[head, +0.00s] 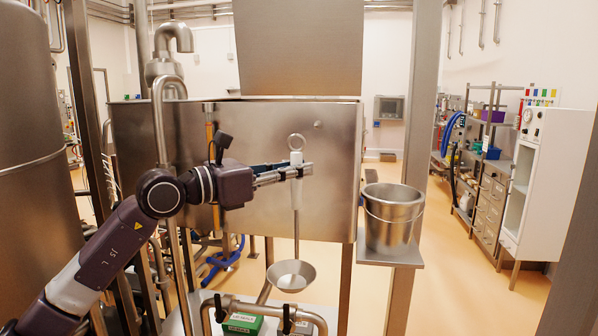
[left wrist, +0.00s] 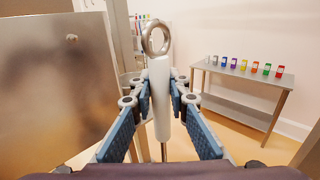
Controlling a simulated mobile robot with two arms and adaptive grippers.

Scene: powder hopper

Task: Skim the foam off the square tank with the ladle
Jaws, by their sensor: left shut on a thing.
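The square tank (head: 260,130) is a large steel box with an upright steel panel above its rim; its inside and any foam are hidden. My left gripper (head: 302,172) is in front of the tank's front wall, shut on the ladle's pale handle. The ladle hangs upright, its ring at the top and its bowl (head: 290,275) below the tank's underside. In the left wrist view the ladle's handle (left wrist: 160,105) stands between the blue finger pads, with the tank wall (left wrist: 55,85) to the left. My right gripper is not in view.
A steel bucket (head: 393,217) stands on a small shelf (head: 390,258) right of the tank. Steel pipes (head: 165,110) rise at the tank's left. A post (head: 412,110) stands behind the bucket. A side table (left wrist: 240,90) with several coloured containers shows in the left wrist view.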

